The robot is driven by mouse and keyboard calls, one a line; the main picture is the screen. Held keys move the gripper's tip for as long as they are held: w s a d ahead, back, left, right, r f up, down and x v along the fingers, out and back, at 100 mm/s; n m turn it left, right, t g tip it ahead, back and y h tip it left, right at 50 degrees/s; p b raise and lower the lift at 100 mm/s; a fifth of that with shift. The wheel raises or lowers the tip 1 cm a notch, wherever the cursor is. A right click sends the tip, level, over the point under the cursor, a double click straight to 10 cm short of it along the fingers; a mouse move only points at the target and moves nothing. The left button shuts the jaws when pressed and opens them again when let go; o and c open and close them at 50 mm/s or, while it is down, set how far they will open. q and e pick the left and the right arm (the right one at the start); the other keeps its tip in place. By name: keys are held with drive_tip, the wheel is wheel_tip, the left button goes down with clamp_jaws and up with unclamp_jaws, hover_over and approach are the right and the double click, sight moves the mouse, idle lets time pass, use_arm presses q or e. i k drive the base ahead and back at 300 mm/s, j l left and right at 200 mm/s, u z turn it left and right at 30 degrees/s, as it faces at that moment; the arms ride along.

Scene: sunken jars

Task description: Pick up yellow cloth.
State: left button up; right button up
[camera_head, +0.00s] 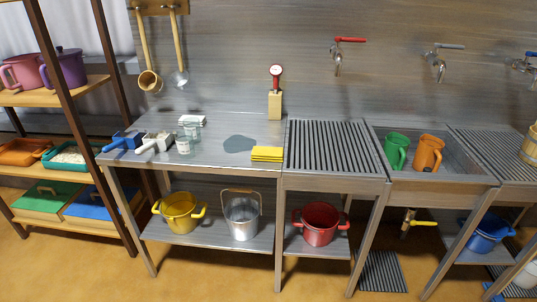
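The yellow cloth (267,153) lies folded flat near the front right edge of the metal table (225,127). It looks like a small stack of folded layers, and its whole top shows. Nothing touches it from above. Neither of my grippers shows in the head view.
White cloths (192,120), glass jars (183,143), a blue scoop (123,141) and a white scoop (154,142) stand left on the table. A dial thermometer in a wooden block (275,104) stands behind the cloth. A ribbed drainboard (331,147) adjoins at right.

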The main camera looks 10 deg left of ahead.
sight(261, 153)
drive_tip(key=j+z, duration=0.15)
drive_tip(key=z, duration=0.35)
drive_tip(key=j+z, duration=0.15)
drive_tip(key=z, duration=0.3)
drive_tip(key=j+z, duration=0.2)
drive_tip(key=z, duration=0.3)
drive_tip(key=j+z, duration=0.2)
drive_tip(key=j, duration=0.15)
drive_tip(key=k+j+z, duration=0.2)
drive_tip(key=j, duration=0.15)
drive_tip(key=j+z, duration=0.25)
drive_tip(key=k+j, duration=0.05)
drive_tip(key=j, duration=0.05)
